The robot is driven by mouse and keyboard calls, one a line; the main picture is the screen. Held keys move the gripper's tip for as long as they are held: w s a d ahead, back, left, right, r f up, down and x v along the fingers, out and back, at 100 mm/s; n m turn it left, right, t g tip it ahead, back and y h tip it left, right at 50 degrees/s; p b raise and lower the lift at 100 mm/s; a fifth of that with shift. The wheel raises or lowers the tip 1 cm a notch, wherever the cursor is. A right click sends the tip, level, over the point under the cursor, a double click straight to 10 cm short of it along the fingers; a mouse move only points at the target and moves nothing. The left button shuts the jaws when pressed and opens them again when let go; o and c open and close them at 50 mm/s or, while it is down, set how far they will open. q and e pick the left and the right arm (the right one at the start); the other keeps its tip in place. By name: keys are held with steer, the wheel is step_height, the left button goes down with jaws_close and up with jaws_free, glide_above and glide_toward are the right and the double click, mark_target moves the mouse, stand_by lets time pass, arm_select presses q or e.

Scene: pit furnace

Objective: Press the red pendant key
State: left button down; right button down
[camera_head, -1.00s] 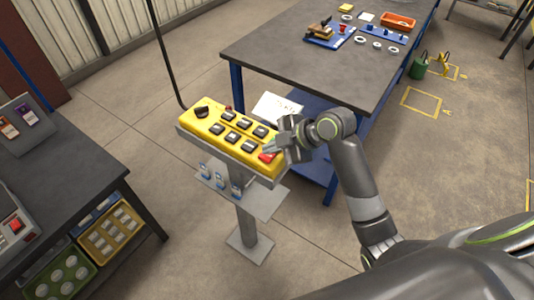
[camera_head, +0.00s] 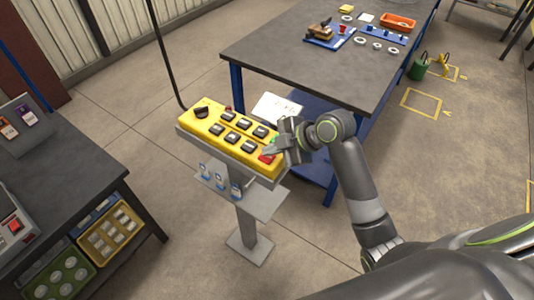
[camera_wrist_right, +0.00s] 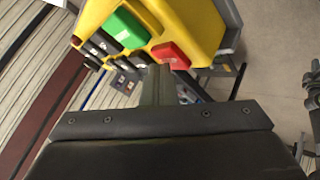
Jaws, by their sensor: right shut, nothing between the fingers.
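The yellow pendant (camera_head: 218,128) lies on a grey stand and carries several dark keys, a green key and a red key. The red key (camera_head: 267,156) is at its right end, partly covered by my right gripper in the head view. My right gripper (camera_head: 272,150) is shut and empty, with its tips at the red key. In the right wrist view the red key (camera_wrist_right: 172,54) is just beyond the shut fingertips (camera_wrist_right: 160,68), beside the green key (camera_wrist_right: 124,29). I cannot tell whether the tips touch it. My left gripper is not in view.
A grey stand (camera_head: 248,218) with a small shelf holds the pendant. A dark table (camera_head: 330,60) with parts and an orange tray (camera_head: 398,21) stands behind. Another dark bench (camera_head: 70,165) is at the left. A black cable rises from the pendant.

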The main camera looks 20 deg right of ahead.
mark_target(271, 157)
steer(key=shift+r+p, duration=0.7)
steer(key=shift+r, duration=0.15)
step_height(271, 157, up, 5)
steer(key=p, duration=0.4)
